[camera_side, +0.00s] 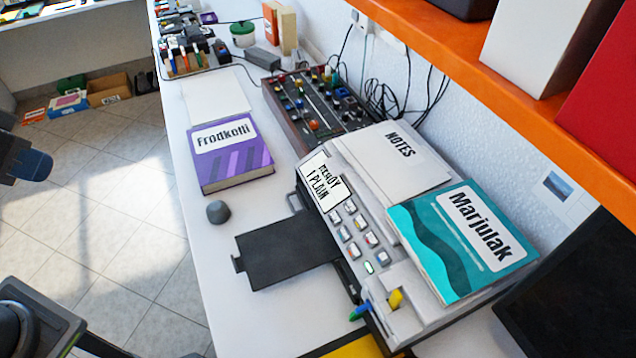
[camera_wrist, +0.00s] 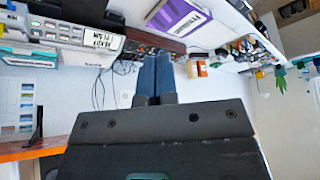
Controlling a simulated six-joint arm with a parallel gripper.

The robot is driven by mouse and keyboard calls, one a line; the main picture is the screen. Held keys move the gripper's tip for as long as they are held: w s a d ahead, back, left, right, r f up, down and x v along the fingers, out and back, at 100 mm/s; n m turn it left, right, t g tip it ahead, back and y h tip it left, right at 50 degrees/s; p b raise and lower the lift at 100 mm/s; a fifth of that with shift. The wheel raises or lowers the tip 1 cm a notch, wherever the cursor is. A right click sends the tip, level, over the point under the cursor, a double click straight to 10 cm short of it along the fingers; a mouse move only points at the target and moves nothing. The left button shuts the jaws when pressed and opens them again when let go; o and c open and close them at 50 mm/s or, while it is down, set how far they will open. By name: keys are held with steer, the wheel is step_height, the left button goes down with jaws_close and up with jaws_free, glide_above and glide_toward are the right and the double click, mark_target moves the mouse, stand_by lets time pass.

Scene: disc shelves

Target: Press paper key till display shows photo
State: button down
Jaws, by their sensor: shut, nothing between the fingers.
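The printer (camera_side: 375,235) stands on the white counter. Its display (camera_side: 325,183) reads "READY" and "1 PLAIN". Several small keys (camera_side: 352,232) sit below the display; their labels are too small to read, so I cannot tell which is the paper key. One small key or light (camera_side: 369,267) glows green. The display (camera_wrist: 95,40) also shows at the upper left of the wrist view. My gripper (camera_wrist: 155,62) is shut and empty, with its blue fingers together. In the side view my gripper (camera_side: 42,166) is at the left edge, over the floor and well apart from the printer.
A "Marjulak" book (camera_side: 430,255) and a "NOTES" pad (camera_side: 385,165) lie on the printer. A dark tray (camera_side: 285,255) juts out from its front. A purple book (camera_side: 235,170) and a grey knob-like object (camera_side: 217,211) are on the counter. An orange shelf (camera_side: 480,80) overhangs the back.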

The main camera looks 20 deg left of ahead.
mark_target(351, 207)
steer(key=w+d+f+n+t+h, duration=0.1)
steer(key=w+d+t, duration=0.1)
steer(key=w+d, duration=0.55)
steer(key=w+d+f+t+h, duration=0.2)
steer(key=w+d, duration=0.2)
steer(key=w, duration=0.7)
steer(key=w+d+f+n+t+h, duration=0.1)
steer(key=w+d+f+h, duration=0.1)
steer(key=d+f, duration=0.3)
steer(key=w+d+f+t+h, duration=0.1)
steer(key=d+f, duration=0.5)
steer(key=d, duration=0.7)
steer(key=w+h, duration=0.1)
steer(key=h, duration=0.1)
steer(key=shift+w+f+n+h, duration=0.15)
steer(key=shift+f+n+h, duration=0.15)
steer(key=shift+n, duration=0.1)
steer(key=shift+d+f, duration=0.1)
steer(key=shift+w+d+f, duration=0.5)
steer(key=shift+f, duration=0.75)
steer(key=shift+w+d+f, duration=0.45)
steer(key=shift+w+f, duration=0.05)
steer(key=shift+f, duration=0.8)
steer(key=shift+w+d+f, duration=0.5)
steer(key=shift+f, duration=0.75)
steer(key=shift+w+d+f, duration=0.15)
steer(key=shift+f, duration=0.2)
